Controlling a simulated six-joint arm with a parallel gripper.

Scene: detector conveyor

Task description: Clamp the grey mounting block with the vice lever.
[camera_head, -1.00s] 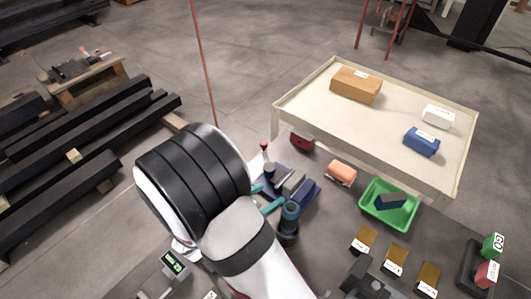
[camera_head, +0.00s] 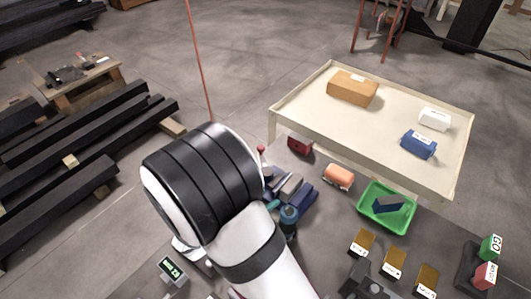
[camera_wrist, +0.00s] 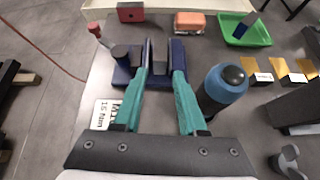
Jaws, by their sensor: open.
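The blue vice (camera_head: 304,196) stands on the dark bench, partly hidden by my arm. In the wrist view the vice (camera_wrist: 178,58) lies just beyond my fingertips. The grey mounting block (camera_wrist: 159,58) appears to sit between its jaws, and it shows as a light grey piece in the head view (camera_head: 290,187). The vice lever, with a red knob (camera_wrist: 94,28), stands up at the left of the vice; its knob also shows in the head view (camera_head: 261,150). My gripper (camera_wrist: 160,74) is open and empty, its teal fingers apart over the near side of the vice.
A blue cylinder with a dark top (camera_wrist: 222,86) stands close to my right finger. A white label plate (camera_wrist: 102,114) lies at the left. A red block (camera_wrist: 130,12), an orange block (camera_wrist: 190,23) and a green tray (camera_wrist: 240,38) are behind the vice.

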